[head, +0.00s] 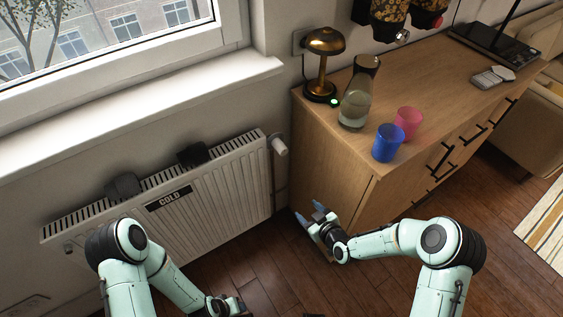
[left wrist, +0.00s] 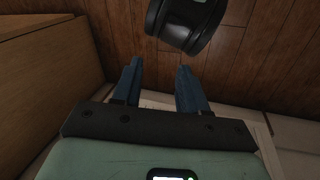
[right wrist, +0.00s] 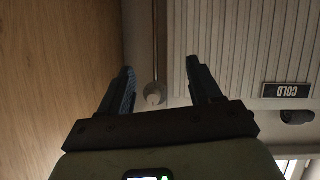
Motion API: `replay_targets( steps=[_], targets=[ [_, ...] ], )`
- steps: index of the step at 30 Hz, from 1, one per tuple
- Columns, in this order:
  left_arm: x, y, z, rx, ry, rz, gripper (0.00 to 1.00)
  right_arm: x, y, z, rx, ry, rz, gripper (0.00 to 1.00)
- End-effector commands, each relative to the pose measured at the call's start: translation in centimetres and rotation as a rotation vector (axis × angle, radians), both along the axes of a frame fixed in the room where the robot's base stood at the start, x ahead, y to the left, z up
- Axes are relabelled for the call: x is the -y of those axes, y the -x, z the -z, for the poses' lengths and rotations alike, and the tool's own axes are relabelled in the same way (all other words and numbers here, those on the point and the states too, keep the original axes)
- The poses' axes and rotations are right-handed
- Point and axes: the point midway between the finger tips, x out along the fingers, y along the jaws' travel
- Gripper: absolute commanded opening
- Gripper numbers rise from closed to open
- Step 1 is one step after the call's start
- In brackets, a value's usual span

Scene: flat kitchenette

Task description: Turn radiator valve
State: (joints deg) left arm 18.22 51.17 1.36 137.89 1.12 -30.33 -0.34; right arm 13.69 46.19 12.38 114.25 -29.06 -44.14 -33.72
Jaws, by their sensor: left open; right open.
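The radiator valve (head: 279,146) is a white, cylinder-like knob at the upper right end of the white radiator (head: 225,192). A black sign reading COLD (head: 169,198) is on the radiator's front. My right gripper (head: 309,211) is open and empty, below and to the right of the valve in the head view. In the right wrist view the valve (right wrist: 154,94) shows in the gap between the open fingers (right wrist: 158,65), apart from them. My left gripper is low at the bottom edge of the head view; its open, empty fingers show in the left wrist view (left wrist: 160,68).
A wooden cabinet (head: 325,150) stands close to the valve's right side. On it are a brass lamp (head: 325,42), a glass carafe (head: 355,105), a blue cup (head: 388,143) and a pink cup (head: 407,121). A window sill (head: 150,118) runs above the radiator.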

Motion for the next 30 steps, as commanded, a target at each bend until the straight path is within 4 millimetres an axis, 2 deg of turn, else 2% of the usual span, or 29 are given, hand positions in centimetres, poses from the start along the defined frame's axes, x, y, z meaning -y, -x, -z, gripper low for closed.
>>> replay_targets(
  steps=[1, 3, 6, 10, 14, 18, 30],
  targets=[
    [-0.4, -0.9, 2.8, 0.021, -0.011, -0.01, 0.43, -0.5, -2.7, -0.4, 0.146, 0.037, -0.04, 0.64],
    [-0.8, -2.0, 4.3, 0.048, -0.023, -0.02, 0.43, -1.2, -5.4, -2.9, 0.325, 0.091, -0.086, 0.64],
    [-1.3, -3.1, 5.6, 0.076, -0.035, -0.03, 0.43, -1.9, -7.6, -5.8, 0.507, 0.147, -0.125, 0.64],
    [-1.6, -3.8, 6.2, 0.095, -0.043, -0.036, 0.43, -2.4, -8.7, -7.9, 0.623, 0.184, -0.146, 0.64],
    [-1.8, -4.1, 6.2, 0.105, -0.048, -0.04, 0.43, -2.9, -9.5, -8.5, 0.642, 0.191, -0.148, 0.64],
    [-2.1, -4.7, 6.7, 0.118, -0.056, -0.047, 0.43, -4.2, -11.4, -8.3, 0.638, 0.189, -0.148, 0.64],
    [-2.7, -1.0, 10.4, -0.007, -0.053, -0.049, 0.43, -8.2, -17.9, -8.1, 0.634, 0.188, -0.146, 0.64]
  ],
)
